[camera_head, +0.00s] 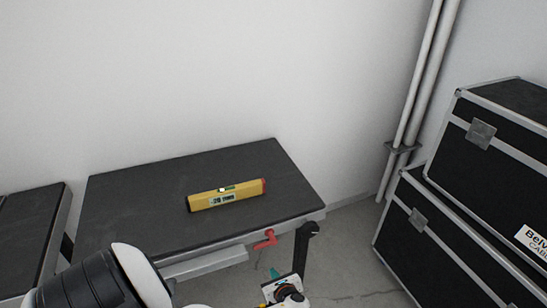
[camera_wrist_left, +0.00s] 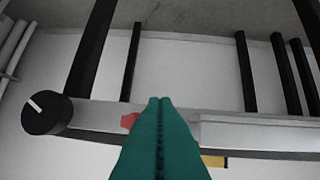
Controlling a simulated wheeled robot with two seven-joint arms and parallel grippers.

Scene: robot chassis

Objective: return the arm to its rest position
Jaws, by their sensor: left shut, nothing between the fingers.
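My left arm (camera_head: 95,285) comes in from the bottom left of the head view. The teal fingertips of my left gripper (camera_head: 275,273) show at the bottom, in front of the table's near edge and below its top. In the left wrist view the two teal fingers (camera_wrist_left: 160,102) are pressed together with nothing between them. They look apart from the table, but the exact gap cannot be told. My right gripper is in neither view.
A dark-topped table (camera_head: 130,205) carries a yellow spirit level (camera_head: 240,194). A red handle (camera_head: 265,240) and a black post (camera_head: 304,245) are at its near right corner, close to my gripper. Black cases (camera_head: 440,235) stand at right, with floor between.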

